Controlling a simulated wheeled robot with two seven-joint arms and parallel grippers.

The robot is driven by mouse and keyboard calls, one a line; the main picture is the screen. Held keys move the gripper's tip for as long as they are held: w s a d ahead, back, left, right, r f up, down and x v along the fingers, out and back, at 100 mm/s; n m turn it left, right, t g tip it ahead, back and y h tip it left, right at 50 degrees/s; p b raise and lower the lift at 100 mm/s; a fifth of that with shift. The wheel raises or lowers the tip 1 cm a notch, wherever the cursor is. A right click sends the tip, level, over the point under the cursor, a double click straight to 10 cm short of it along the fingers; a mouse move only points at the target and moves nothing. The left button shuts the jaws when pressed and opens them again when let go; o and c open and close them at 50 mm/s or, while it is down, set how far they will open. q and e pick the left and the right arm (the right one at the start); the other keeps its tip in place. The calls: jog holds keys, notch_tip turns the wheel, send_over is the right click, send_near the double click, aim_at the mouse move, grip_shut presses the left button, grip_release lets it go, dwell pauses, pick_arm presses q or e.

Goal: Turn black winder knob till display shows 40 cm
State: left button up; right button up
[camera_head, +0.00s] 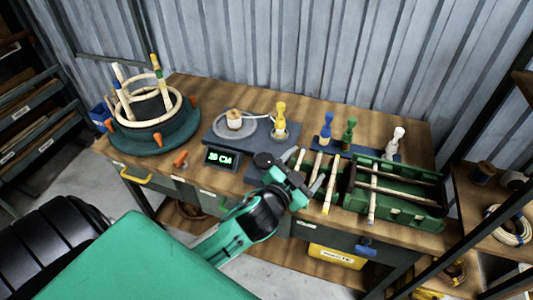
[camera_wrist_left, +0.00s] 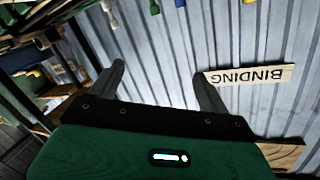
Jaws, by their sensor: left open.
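The black winder knob (camera_head: 263,160) sits at the front of the dark winder unit (camera_head: 258,130) on the bench. The display (camera_head: 221,157) left of it shows green characters that look like "20 CM", though the digits are small. My left gripper (camera_head: 308,172) is open and empty, to the right of the knob and apart from it, above the bench front. In the left wrist view my left gripper (camera_wrist_left: 161,75) has its two fingers spread, with only wall behind; the knob does not show there. My right gripper is not in view.
A round bending jig (camera_head: 155,137) with orange clamps stands on the left. Wooden rods (camera_head: 330,190) and a green crate (camera_head: 410,222) lie close to the right of my gripper. Colored pegs (camera_head: 348,130) stand behind. A "BINDING" sign (camera_wrist_left: 250,76) shows in the left wrist view.

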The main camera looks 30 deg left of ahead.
pick_arm(q)
jog(key=w+d+r+m+t+h, duration=0.1)
jog(key=w+d+r+m+h, duration=0.2)
jog(key=d+r+m+h, duration=0.75)
jog(key=m+g+y, duration=1.1)
jog(key=m+g, duration=0.5)
jog(key=g, duration=0.2)
send_near(264, 159)
notch_tip(264, 159, down, 8)
jog(key=p, duration=0.3)
jog(key=shift+d+f, duration=0.2)
jog(key=shift+f, duration=0.05)
